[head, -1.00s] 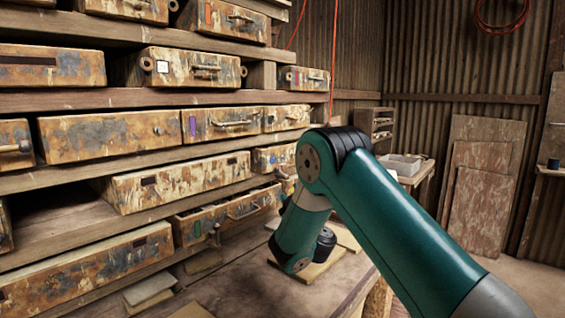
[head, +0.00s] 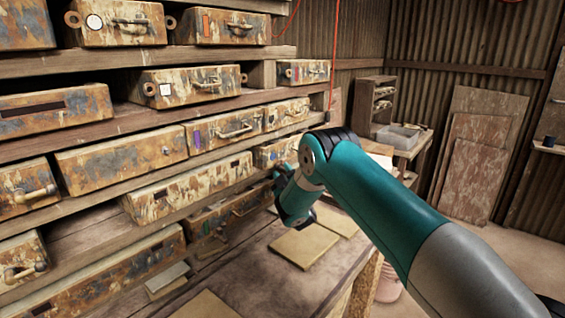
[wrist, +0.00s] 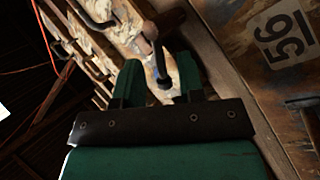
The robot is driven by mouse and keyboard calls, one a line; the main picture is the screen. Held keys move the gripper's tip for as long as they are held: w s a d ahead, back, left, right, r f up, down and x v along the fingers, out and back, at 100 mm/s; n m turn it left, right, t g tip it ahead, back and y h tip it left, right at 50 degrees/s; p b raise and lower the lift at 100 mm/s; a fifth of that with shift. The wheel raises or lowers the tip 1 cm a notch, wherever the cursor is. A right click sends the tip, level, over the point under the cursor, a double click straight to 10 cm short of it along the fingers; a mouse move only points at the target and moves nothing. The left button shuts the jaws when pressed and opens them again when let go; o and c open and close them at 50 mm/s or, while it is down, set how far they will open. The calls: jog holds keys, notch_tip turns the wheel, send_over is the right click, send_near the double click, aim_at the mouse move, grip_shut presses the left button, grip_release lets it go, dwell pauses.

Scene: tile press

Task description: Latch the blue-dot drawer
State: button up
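My gripper is partly hidden behind my arm in the head view, close to the drawer fronts at the right end of the rack. In the wrist view my gripper (wrist: 158,64) has its two green fingers apart. A dark bent metal handle (wrist: 160,60) shows between them on a rusty drawer front; I cannot tell whether it touches a finger. A drawer front (head: 275,153) on a middle shelf is partly covered by my arm.
A low drawer (head: 228,212) sits left of my arm. A purple-marked drawer (head: 222,131) and a white-square drawer (head: 190,86) are above. Flat boards (head: 303,243) lie on the bench. A plate numbered 56 (wrist: 284,36) is at right in the wrist view.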

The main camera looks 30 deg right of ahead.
jog(key=shift+w+r, duration=0.1)
jog(key=shift+w, duration=0.2)
grip_shut()
jog(key=shift+w+d+r+m+g+h+b, duration=0.1)
jog(key=shift+d+r+m+g+h+b, duration=0.15)
jog(key=shift+m+g, duration=0.35)
jog(key=shift+w+r+m+g+h+b, duration=0.1)
jog(key=shift+r+m+g, duration=0.25)
jog(key=shift+m, duration=0.55)
